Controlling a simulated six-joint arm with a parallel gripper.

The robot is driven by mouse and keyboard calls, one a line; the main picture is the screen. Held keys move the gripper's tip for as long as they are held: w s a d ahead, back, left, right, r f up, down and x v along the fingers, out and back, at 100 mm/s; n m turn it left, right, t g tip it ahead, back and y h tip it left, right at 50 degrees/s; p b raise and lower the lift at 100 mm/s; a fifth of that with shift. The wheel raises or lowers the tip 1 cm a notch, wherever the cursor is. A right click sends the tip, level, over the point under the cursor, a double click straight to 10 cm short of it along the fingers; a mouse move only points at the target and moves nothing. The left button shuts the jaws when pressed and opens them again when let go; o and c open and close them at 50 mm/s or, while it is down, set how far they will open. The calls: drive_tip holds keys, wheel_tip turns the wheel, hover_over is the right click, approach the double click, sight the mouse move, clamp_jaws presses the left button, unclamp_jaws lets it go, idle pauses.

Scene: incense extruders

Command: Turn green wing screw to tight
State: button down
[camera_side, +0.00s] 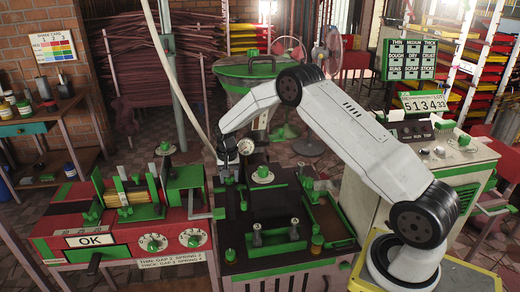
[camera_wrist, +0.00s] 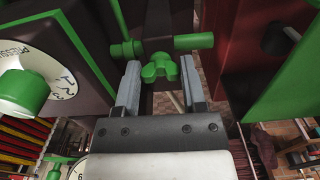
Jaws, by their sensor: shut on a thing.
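The green wing screw (camera_wrist: 160,68) shows in the wrist view, with its rounded lobes between the two grey fingers of my gripper (camera_wrist: 161,82). My gripper is shut on it, with one finger on each side. Above the screw, green cylindrical ends (camera_wrist: 193,41) stick out on both sides of a dark post (camera_wrist: 165,20). In the side view my gripper (camera_side: 226,168) reaches down at the left edge of the dark machine in the middle. The screw is too small there to make out clearly.
A white dial with a green knob (camera_wrist: 20,92) is close on the left in the wrist view. A green panel (camera_wrist: 285,75) stands on the right. In the side view, a red machine with an OK sign (camera_side: 90,240) stands left, and green-capped posts (camera_side: 257,233) rise in front.

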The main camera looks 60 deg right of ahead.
drive_tip(key=shift+c, duration=0.8)
unclamp_jaws()
drive_tip(key=shift+r, duration=3.95)
